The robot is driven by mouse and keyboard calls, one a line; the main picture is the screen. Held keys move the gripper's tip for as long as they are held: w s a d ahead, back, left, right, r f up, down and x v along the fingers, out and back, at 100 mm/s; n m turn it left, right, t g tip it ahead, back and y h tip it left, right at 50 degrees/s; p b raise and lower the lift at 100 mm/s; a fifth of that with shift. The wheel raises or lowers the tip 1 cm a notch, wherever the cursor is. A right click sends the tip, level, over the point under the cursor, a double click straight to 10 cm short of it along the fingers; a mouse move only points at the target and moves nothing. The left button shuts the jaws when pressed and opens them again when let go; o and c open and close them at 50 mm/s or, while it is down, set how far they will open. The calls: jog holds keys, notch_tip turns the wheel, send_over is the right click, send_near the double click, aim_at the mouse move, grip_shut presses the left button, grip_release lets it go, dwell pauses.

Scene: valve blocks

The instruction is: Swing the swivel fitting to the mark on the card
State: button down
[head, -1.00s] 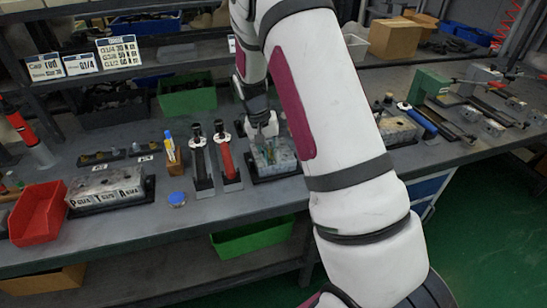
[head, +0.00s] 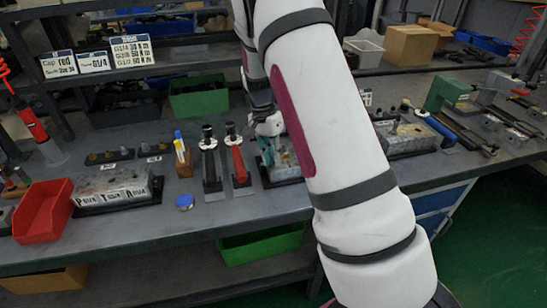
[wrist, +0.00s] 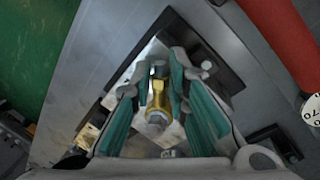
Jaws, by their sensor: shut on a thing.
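The brass swivel fitting (wrist: 157,98) stands between the teal-padded fingers of my gripper (wrist: 160,78) in the wrist view. The fingers are closed on it, one on each side. It sits on a grey metal valve block, whose pale top shows behind the fingers. In the head view my gripper (head: 270,143) is low over this block (head: 285,168), and my arm hides its right part. Several white cards stand on the shelf at the upper left, including a large one (head: 132,50) and a smaller one (head: 93,62). The mark cannot be made out.
A red-handled tool (head: 237,160) and a black-handled tool (head: 210,165) stand in holders just left of the block. A second valve block (head: 110,187), a red bin (head: 42,210) and a blue cap (head: 184,201) are farther left. Another block (head: 408,138) is to the right.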

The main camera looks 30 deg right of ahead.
dwell(0.3)
jog(key=c, duration=1.6)
grip_release()
jog(key=shift+c, duration=0.2)
notch_tip(320, 180, up, 12)
jog(key=w, duration=0.2)
jog(key=shift+a+f, duration=0.15)
jog(key=shift+a, duration=0.3)
